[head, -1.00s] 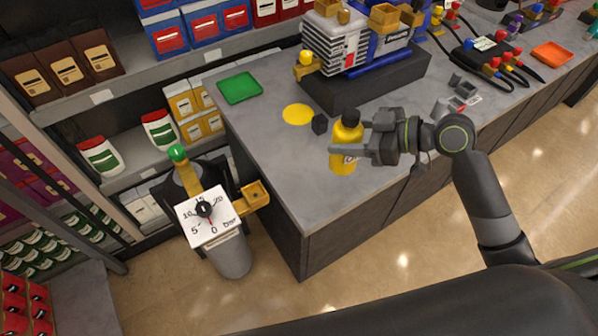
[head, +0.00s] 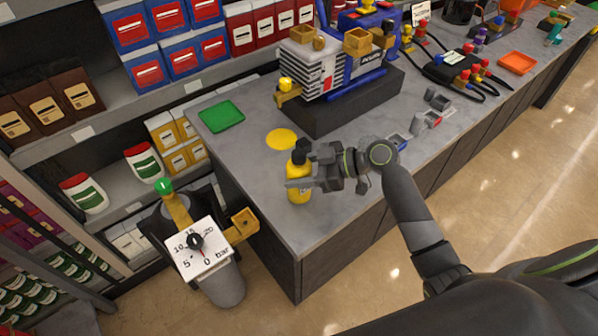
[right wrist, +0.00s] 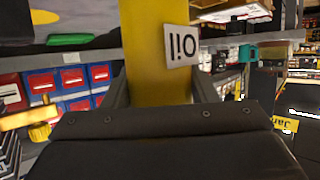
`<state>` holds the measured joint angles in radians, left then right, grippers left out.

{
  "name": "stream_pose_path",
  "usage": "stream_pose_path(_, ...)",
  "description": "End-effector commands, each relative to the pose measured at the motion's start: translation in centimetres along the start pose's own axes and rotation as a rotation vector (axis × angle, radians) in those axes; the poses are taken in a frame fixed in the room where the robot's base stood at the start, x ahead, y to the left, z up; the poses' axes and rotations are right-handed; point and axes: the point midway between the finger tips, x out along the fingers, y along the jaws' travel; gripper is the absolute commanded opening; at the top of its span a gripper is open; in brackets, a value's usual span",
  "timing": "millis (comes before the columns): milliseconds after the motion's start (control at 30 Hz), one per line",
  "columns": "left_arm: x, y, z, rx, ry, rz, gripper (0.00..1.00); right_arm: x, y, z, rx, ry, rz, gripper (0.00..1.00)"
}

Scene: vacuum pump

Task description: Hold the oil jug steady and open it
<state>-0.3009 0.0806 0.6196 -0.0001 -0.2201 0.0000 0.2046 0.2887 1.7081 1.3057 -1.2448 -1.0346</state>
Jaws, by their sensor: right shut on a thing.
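The yellow oil jug (head: 299,194) is upright in the head view, over the near left part of the grey workbench. Its black cap (head: 298,157) is on top. My right gripper (head: 300,183) reaches in from the right and is shut around the jug's body below the cap. I cannot tell whether the jug's base touches the bench. In the right wrist view, the jug's yellow body (right wrist: 155,45) stands between the fingers, with an upside-down "Oil" label. The cap is out of that view. My left gripper is not in view.
The pump (head: 335,65) stands on a dark base behind the jug. A yellow disc (head: 281,139) and a green tray (head: 221,117) lie on the bench (head: 262,195). A gauge (head: 199,250) stands left of the bench. Bare bench lies left of the jug.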

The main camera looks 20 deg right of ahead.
Motion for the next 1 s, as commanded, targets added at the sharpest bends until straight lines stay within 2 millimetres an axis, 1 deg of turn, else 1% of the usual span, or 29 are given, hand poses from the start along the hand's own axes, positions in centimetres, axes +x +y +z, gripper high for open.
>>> stream_pose_path(133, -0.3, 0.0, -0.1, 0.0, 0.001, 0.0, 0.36, 0.5, 0.0, 0.9, -0.003, 0.004, 0.0, 0.0)
stream_pose_path(367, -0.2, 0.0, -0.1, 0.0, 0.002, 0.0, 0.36, 0.5, 0.0, 1.0, -0.004, 0.004, 0.0, 0.0)
stream_pose_path(500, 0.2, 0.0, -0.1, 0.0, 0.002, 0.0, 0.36, 0.6, 0.0, 1.3, -0.004, 0.004, 0.0, 0.0)
stream_pose_path(533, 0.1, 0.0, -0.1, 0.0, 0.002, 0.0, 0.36, 0.6, 0.0, 1.4, -0.002, 0.0, 0.0, 0.55)
stream_pose_path(667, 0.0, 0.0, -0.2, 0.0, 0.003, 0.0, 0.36, 0.6, 0.0, 1.3, -0.002, 0.0, 0.0, 0.72)
stream_pose_path(700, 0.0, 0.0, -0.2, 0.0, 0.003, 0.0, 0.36, 0.6, 0.0, 1.3, -0.002, 0.0, 0.0, 0.74)
stream_pose_path(1000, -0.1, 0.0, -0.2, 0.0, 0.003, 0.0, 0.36, 0.5, 0.0, 1.2, -0.001, 0.0, 0.0, 0.74)
